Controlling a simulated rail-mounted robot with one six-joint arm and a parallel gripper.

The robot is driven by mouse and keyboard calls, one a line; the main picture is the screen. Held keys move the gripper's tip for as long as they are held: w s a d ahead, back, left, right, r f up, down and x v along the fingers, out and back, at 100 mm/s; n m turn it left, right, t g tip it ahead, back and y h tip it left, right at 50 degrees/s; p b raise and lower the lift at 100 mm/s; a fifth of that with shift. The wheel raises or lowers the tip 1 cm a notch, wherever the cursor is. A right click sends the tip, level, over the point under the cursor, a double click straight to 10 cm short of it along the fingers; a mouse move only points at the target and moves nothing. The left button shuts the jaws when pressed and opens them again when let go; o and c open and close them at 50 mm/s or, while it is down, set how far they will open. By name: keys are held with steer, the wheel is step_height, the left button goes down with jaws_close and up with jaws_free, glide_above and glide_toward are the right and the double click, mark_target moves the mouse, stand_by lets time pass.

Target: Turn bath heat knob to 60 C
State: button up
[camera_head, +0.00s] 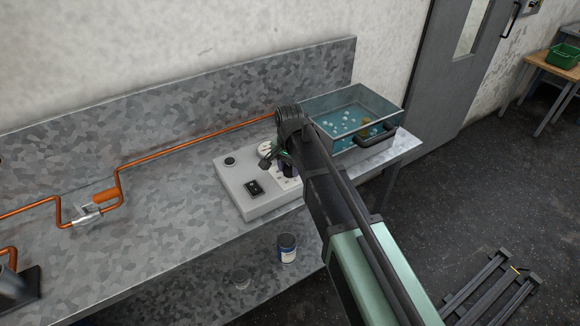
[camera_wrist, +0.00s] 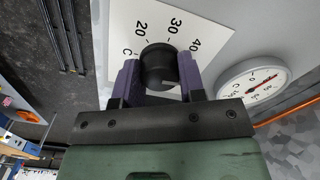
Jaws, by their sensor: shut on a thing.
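The black heat knob (camera_wrist: 158,62) sits on a white dial plate (camera_wrist: 120,25) marked 20, 30, 40 and C in the wrist view. My gripper (camera_wrist: 158,80) has its two purple fingers on either side of the knob and is shut on it. The 60 mark is not visible in this view. I cannot tell which mark the knob points to. In the head view, my gripper (camera_head: 284,168) is over the grey control box (camera_head: 235,185), and my arm hides the knob and part of the box.
A round gauge (camera_wrist: 252,88) with a red needle is beside the dial plate. A glass-sided water bath (camera_head: 345,100) stands behind the box, with a black handle (camera_head: 376,135). A copper pipe (camera_head: 190,143) runs along the bench (camera_head: 150,220). A small jar (camera_head: 287,248) stands lower in front.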

mark_target(290, 167)
steer(key=m, duration=0.5)
steer(key=shift+m, duration=2.5)
steer(key=o, duration=0.9)
step_height(290, 167, up, 11)
steer(key=p, duration=1)
steer(key=shift+f+p, duration=0.15)
steer(key=shift+p, duration=0.25)
